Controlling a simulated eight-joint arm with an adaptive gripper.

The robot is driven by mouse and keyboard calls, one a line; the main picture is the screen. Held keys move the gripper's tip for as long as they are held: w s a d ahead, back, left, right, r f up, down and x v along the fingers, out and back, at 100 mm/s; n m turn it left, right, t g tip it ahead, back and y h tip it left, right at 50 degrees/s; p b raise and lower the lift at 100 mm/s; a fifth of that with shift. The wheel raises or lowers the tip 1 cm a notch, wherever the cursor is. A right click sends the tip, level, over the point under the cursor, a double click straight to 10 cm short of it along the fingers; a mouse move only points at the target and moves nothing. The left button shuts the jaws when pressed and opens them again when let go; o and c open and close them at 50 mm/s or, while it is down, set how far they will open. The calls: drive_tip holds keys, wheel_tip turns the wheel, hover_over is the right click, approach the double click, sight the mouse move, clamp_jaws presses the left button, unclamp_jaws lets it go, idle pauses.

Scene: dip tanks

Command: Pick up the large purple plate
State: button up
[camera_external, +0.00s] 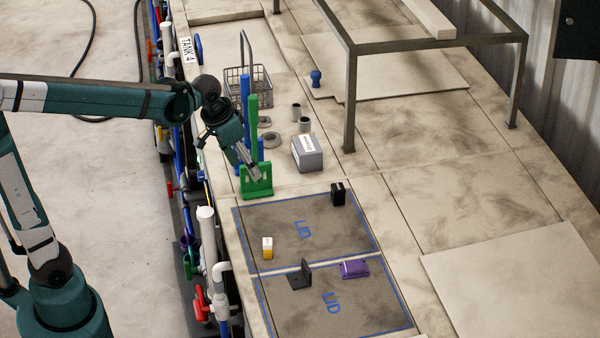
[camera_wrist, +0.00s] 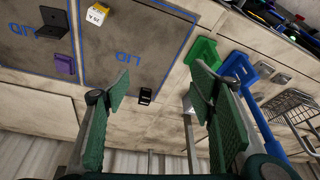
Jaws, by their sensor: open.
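The large purple plate (camera_external: 355,269) lies on the near lid panel, close to the blue line between the two lids, with small light spots at its corners. In the wrist view the purple plate (camera_wrist: 64,64) is at the upper left, outside the jaws. My gripper (camera_external: 252,168) is above the counter near the green bracket, up and left of the plate in the external view and well apart from it. In the wrist view my gripper (camera_wrist: 160,86) has its two fingers wide apart with nothing held between them.
A black angle bracket (camera_external: 300,275) stands just left of the plate. A yellow-white box (camera_external: 267,247) and a black block (camera_external: 338,194) are on the far lid. The green bracket (camera_external: 257,190), grey box (camera_external: 307,155) and wire basket (camera_external: 247,80) stand beyond. Bare counter lies right.

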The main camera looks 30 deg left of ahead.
drive_tip(key=w+d+f+m+g, duration=0.1)
drive_tip(key=d+f, duration=0.1)
drive_tip(key=d, duration=0.7)
drive_tip(key=w+d+f+m+g, duration=0.1)
drive_tip(key=d+f+m, duration=0.15)
drive_tip(key=d, duration=0.75)
drive_tip(key=m, duration=0.1)
approach(354, 265)
drive_tip(key=shift+w+d+f+g, duration=0.3)
drive_tip(key=shift+w+d+f, duration=0.05)
drive_tip(key=shift+d+f, duration=0.1)
drive_tip(key=shift+w+d+f, duration=0.1)
drive_tip(key=shift+w+f, duration=0.05)
drive_tip(key=shift+f, duration=1.05)
drive_tip(key=shift+w+d+f+p, duration=0.1)
drive_tip(key=shift+w+f+p, duration=0.1)
drive_tip(key=shift+f, duration=1.1)
drive_tip(key=shift+w+d+f+p, duration=0.1)
drive_tip(key=shift+f+p, duration=0.1)
drive_tip(key=shift+f, duration=1.1)
drive_tip(key=shift+c, duration=0.6)
